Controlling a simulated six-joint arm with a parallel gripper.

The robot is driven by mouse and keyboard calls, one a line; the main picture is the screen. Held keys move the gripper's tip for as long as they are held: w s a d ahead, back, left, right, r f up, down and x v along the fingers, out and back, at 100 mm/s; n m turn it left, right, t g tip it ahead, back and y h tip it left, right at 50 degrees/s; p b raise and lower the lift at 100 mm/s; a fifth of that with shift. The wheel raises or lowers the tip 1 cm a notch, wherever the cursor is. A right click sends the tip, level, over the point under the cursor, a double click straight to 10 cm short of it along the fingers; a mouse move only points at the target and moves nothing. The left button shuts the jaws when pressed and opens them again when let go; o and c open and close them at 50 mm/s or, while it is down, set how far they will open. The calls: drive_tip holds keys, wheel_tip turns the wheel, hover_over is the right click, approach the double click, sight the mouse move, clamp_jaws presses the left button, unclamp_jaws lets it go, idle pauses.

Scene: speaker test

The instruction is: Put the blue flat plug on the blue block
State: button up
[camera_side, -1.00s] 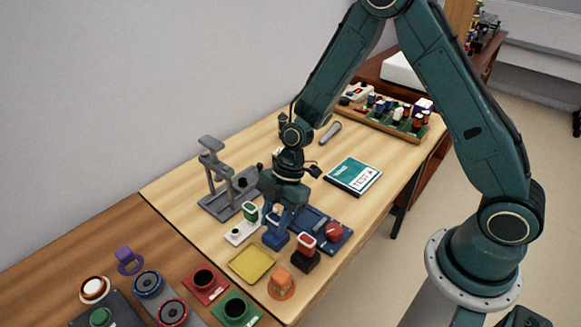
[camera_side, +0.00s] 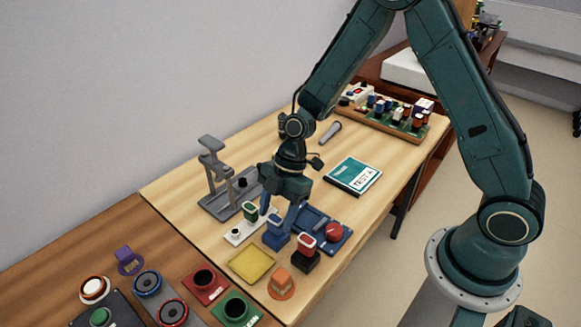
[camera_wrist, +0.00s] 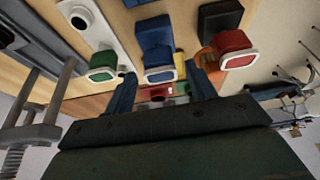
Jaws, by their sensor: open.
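The blue flat plug (camera_side: 275,221), with a pale rim, sits on top of the blue block (camera_side: 276,240) near the middle of the table. In the wrist view the plug (camera_wrist: 160,70) and block (camera_wrist: 155,38) appear in line, with the plug on the block's near end. My gripper (camera_side: 278,214) is open just above and behind the plug. In the wrist view its fingers (camera_wrist: 161,92) stand apart, one to each side of the plug, with nothing held between them. The exact contact between plug and block is too small to tell.
A green plug (camera_side: 250,210) on a white block stands left, and a red plug (camera_side: 306,242) on a black block right. A yellow tray (camera_side: 252,264) and an orange plug (camera_side: 281,280) lie in front. A grey stand (camera_side: 212,170) rises at left.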

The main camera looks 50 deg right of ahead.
drive_tip(key=v, duration=1)
drive_tip(key=shift+d, duration=0.1)
idle(0.3)
drive_tip(key=s+d+r+m+t+h, duration=0.2)
drive_tip(key=s+d+r+m+t, duration=0.15)
drive_tip(key=s+r+m, duration=0.75)
drive_tip(key=s+d+r+m+t+h, duration=0.2)
drive_tip(key=s+d+r+m, duration=0.2)
drive_tip(key=s, duration=0.5)
wheel_tip(320, 180, up, 2)
drive_tip(key=m, duration=0.3)
drive_tip(key=shift+s, duration=0.35)
